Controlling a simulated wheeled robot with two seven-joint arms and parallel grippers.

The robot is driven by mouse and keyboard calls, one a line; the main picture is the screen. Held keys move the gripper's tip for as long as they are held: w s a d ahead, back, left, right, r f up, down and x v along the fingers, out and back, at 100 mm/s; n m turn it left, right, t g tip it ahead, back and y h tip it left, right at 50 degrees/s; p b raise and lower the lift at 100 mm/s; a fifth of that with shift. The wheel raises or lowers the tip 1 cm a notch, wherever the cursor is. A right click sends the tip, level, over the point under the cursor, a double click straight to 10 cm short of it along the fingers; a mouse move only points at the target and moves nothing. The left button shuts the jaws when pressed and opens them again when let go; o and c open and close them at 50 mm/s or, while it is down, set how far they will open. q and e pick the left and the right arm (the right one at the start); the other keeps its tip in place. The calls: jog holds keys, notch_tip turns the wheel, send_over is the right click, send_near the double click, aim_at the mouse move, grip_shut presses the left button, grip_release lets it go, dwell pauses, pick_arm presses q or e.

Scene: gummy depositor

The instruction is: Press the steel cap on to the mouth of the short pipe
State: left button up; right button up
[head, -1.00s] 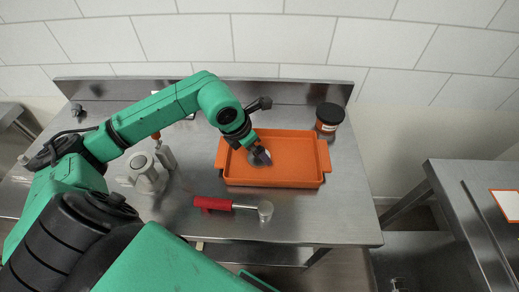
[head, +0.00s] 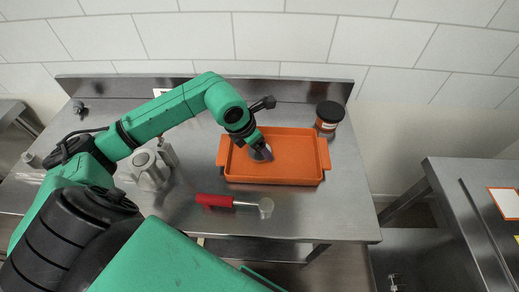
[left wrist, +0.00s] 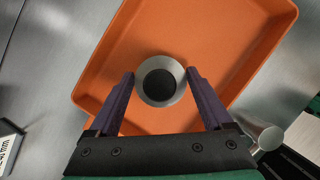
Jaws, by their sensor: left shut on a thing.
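My left gripper (head: 262,152) is over the left part of the orange tray. In the left wrist view its dark fingers (left wrist: 160,76) are shut on the sides of a round steel piece (left wrist: 142,88) with a dark centre, apparently the steel cap; it also shows in the head view (head: 255,155). I cannot tell whether it touches the tray floor. I cannot clearly pick out the short pipe; it may be hidden or part of the pale grey device (head: 150,172) at left. My right gripper is not in view.
The orange tray (head: 300,179) is otherwise empty. A dark-lidded jar (head: 328,122) stands at its back right. A red-handled tool (head: 215,200) with a steel cup end (head: 266,207) lies in front. The steel table (head: 345,215) is clear at front right.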

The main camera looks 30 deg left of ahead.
pick_arm(q)
notch_tip(320, 180, up, 19)
jog(key=b, duration=0.1)
jog(key=shift+f, duration=0.2)
jog(key=o, duration=0.5)
grip_shut()
